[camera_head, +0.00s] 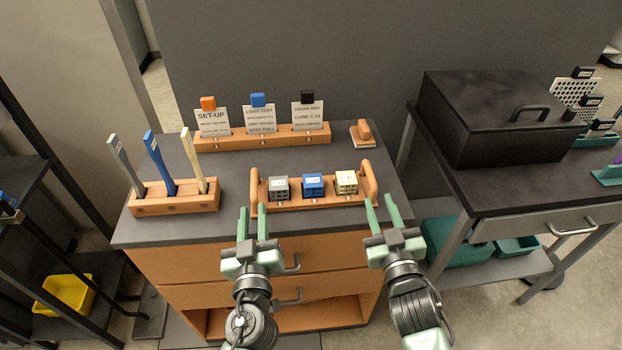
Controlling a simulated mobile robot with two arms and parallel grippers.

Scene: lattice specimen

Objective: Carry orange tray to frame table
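The orange tray (292,207) lies on the dark top of the wooden drawer cabinet, near its front edge, with an upright handle at each end. It holds a grey cube (279,188), a blue cube (313,185) and a pale yellow cube (346,182). My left gripper (253,210) is open, with its fingers by the tray's left end. My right gripper (382,203) is open, with its fingers by the right handle (369,180). I cannot tell whether either touches the tray. I cannot tell which surface is the frame table.
Behind the tray stands a card rack (262,137) with three cards. A holder (173,202) with three upright tools is at left, and a small wooden block (362,134) at back right. A table (470,190) with a black lidded box (497,115) stands right. A dark shelf with a yellow bin (65,295) is left.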

